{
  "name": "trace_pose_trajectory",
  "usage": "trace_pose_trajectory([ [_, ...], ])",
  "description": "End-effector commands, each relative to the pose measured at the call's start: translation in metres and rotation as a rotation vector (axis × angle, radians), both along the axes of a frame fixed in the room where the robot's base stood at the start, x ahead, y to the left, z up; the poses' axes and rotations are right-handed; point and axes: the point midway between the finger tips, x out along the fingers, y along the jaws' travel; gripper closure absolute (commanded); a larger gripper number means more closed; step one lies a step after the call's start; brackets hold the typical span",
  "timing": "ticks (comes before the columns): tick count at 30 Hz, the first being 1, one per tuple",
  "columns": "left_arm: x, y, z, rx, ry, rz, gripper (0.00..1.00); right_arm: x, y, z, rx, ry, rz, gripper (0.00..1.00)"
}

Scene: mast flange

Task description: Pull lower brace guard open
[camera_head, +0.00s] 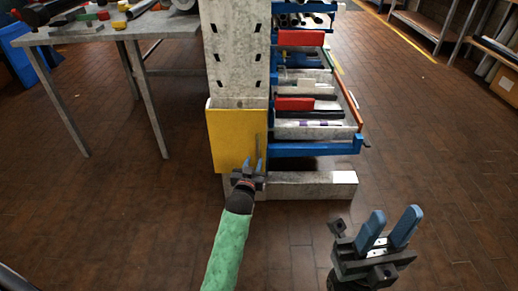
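The lower brace guard appears to be the yellow panel (225,135) at the foot of the grey upright post. A thin upright grey handle (257,143) shows near its right edge. My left gripper (253,164) is at the panel's lower right, just below the handle. My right gripper (389,230) is open and empty above the floor at the lower right, away from the panel.
A grey base beam (310,186) lies right of my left gripper. A blue rack (315,149) with bins stands right of the post (236,50). A table (105,29) with tools stands at the upper left. The brick floor (120,220) in front is clear.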

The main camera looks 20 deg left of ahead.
Motion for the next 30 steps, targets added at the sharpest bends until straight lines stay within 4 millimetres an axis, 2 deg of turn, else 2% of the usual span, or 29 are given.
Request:
trace_pose_trajectory([
  [3,0.0,0.0,0.005,-0.001,-0.027,-0.002,0.7,-0.009,-0.004,0.0,0.022,-0.048,-0.001,0.64],
  [8,0.008,0.0,0.006,-0.004,-0.034,-0.003,0.7,-0.011,-0.005,-0.002,0.029,-0.061,0.003,0.64],
  [21,0.062,0.005,0.005,-0.004,-0.033,-0.002,0.7,-0.01,-0.001,-0.008,0.043,-0.063,0.033,0.64],
  [30,0.077,0.006,0.006,-0.004,-0.032,-0.002,0.7,-0.01,0.001,-0.009,0.047,-0.061,0.044,0.64],
])
